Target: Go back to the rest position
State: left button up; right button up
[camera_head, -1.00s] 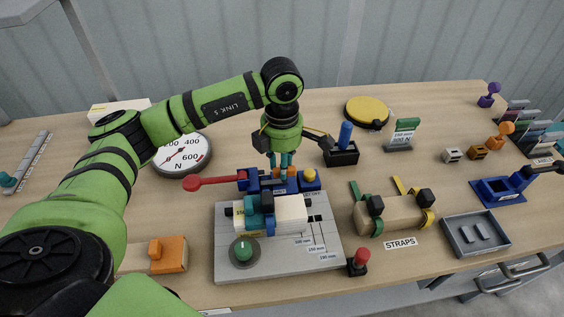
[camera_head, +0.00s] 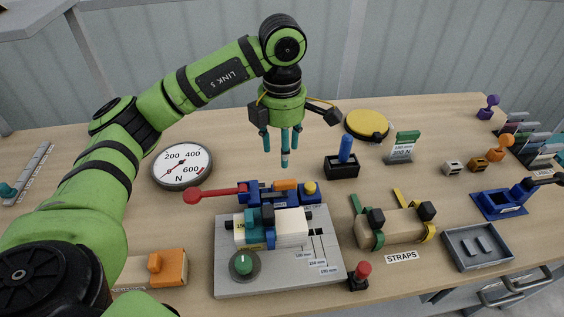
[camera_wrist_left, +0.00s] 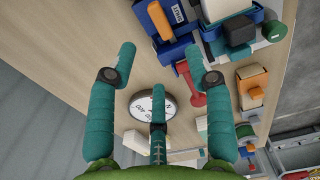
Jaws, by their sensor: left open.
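My left gripper (camera_head: 280,146) hangs fingers-down above the bench, just behind the blue gantry (camera_head: 262,195) and clear of it. Its three teal fingers are spread and hold nothing; in the left wrist view (camera_wrist_left: 160,85) bare wood and the dial show between them. The gantry stands on a grey base plate (camera_head: 225,285) with a white block (camera_head: 290,232), a green knob (camera_head: 243,265) and a red-handled lever (camera_head: 210,195). The gantry and lever also show in the left wrist view, at its upper part (camera_wrist_left: 178,50). My right gripper is not in view.
A round N dial (camera_head: 182,165) lies left of the gripper. A black holder with a blue peg (camera_head: 342,165), a yellow disc (camera_head: 366,125), a strapped tan block (camera_head: 390,228) and a grey tray (camera_head: 477,247) stand to the right. Bare wood lies behind the gantry.

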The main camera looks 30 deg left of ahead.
pick_arm(q)
jog(key=shift+r, duration=1.2)
